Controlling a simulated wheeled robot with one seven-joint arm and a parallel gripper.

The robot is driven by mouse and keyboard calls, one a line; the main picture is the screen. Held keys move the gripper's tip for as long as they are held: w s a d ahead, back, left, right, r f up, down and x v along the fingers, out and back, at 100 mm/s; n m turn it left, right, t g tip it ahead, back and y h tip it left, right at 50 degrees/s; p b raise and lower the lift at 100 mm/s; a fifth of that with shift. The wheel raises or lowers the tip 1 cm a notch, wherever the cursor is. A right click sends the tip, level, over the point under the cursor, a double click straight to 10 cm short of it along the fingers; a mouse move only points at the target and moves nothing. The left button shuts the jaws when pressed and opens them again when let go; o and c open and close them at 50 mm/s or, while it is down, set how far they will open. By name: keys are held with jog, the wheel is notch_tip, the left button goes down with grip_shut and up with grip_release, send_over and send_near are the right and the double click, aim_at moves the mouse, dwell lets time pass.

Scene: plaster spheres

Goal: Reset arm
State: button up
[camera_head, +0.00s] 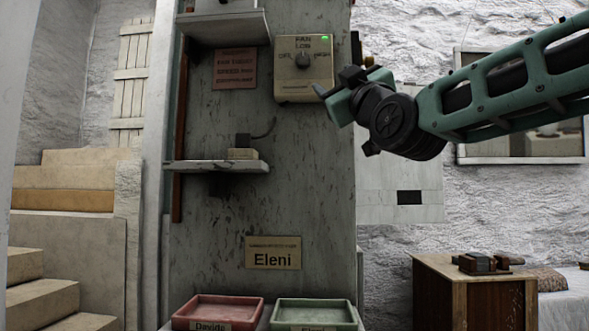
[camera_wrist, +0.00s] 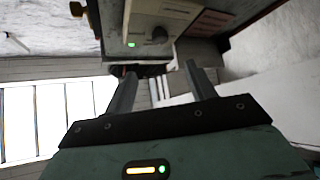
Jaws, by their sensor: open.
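My arm reaches in from the right in the head view, and my gripper (camera_head: 331,88) is beside the right edge of the fan switch box (camera_head: 303,88). In the wrist view my gripper (camera_wrist: 162,82) has its two fingers apart, with nothing seen between them. The cream box reads FAN, OFF, LOW and HIGH. It has a dark knob (camera_head: 302,60) in its middle and a lit green lamp at its top right. The box (camera_wrist: 175,12) also shows beyond the fingertips in the wrist view. No contact between fingers and knob shows.
A small shelf (camera_head: 217,166) with a small device stands left of the box, and another shelf (camera_head: 222,28) is above. Below are an Eleni plate (camera_head: 273,252), a red tray (camera_head: 218,301) and a green tray (camera_head: 314,302). A wooden cabinet (camera_head: 474,290) stands lower right.

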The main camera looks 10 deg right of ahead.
jog(key=s+a+f+g+y, duration=0.1)
jog(key=a+f+g, duration=0.3)
jog(key=f, duration=0.7)
jog(key=s+a+f+g, duration=0.1)
jog(key=a+f+g, duration=0.4)
jog(key=f, duration=0.6)
jog(key=s+a+f+g+y, duration=0.1)
jog(key=a+f+g, duration=0.3)
jog(key=f, duration=0.7)
jog(key=s+f+g+h, duration=0.1)
jog(key=s+f+g, duration=0.2)
jog(key=s+f, duration=0.3)
jog(key=s+f+g+h, duration=0.1)
jog(key=s+f+g, duration=0.25)
jog(key=f, duration=0.45)
jog(key=s+d+f+m+g+h, duration=0.1)
jog(key=s+d+f+g+h, duration=0.15)
jog(key=s+f, duration=0.4)
jog(key=s+d+f+m+g+h, duration=0.1)
jog(key=s+d+f+g, duration=0.25)
jog(key=s, duration=0.55)
notch_tip(320, 180, up, 31)
jog(key=p, duration=3.1)
jog(key=shift+w, duration=0.25)
jog(key=shift+a, duration=0.1)
